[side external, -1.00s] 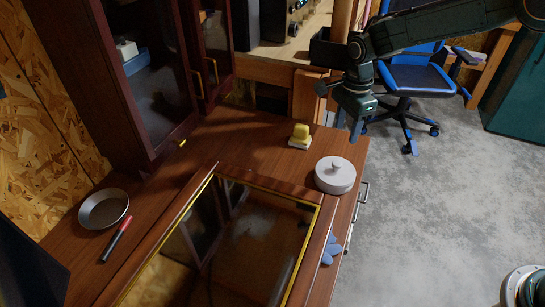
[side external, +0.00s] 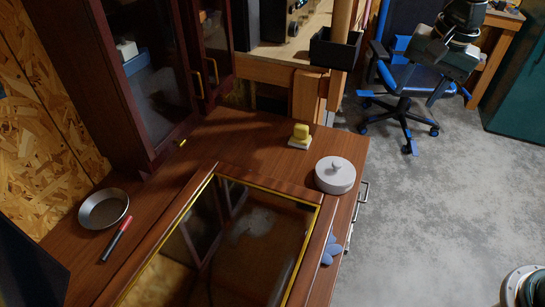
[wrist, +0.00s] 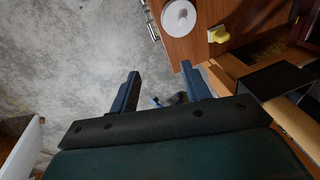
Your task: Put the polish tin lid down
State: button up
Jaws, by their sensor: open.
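A round white lid with a small knob (side external: 335,174) sits on the right edge of the wooden bench in the side view. It looks like the polish tin lid; whether a tin is under it I cannot tell. It also shows at the top of the wrist view (wrist: 179,18). My gripper (wrist: 160,70) is open, with nothing between its fingers. In the side view my gripper is at the upper right, over the floor side near the chair, well apart from the lid.
A yellow-handled block (side external: 300,136) stands behind the lid. A glass-topped frame (side external: 255,235) fills the front. A black box (side external: 335,48) stands by a wooden post. A blue chair (side external: 405,90) stands beyond the bench.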

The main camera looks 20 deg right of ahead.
jog(key=s+d+r+n+t, duration=0.1)
jog(key=s+n, duration=0.4)
jog(key=s, duration=0.6)
jog(key=s+d+r+n+t, duration=0.2)
jog(key=s+n, duration=0.3)
jog(key=s, duration=0.6)
jog(key=shift+s+d+n, duration=0.15)
jog(key=shift+d+n, duration=0.15)
jog(key=shift+d, duration=0.1)
jog(key=shift+o, duration=0.5)
jog(key=shift+r, duration=0.1)
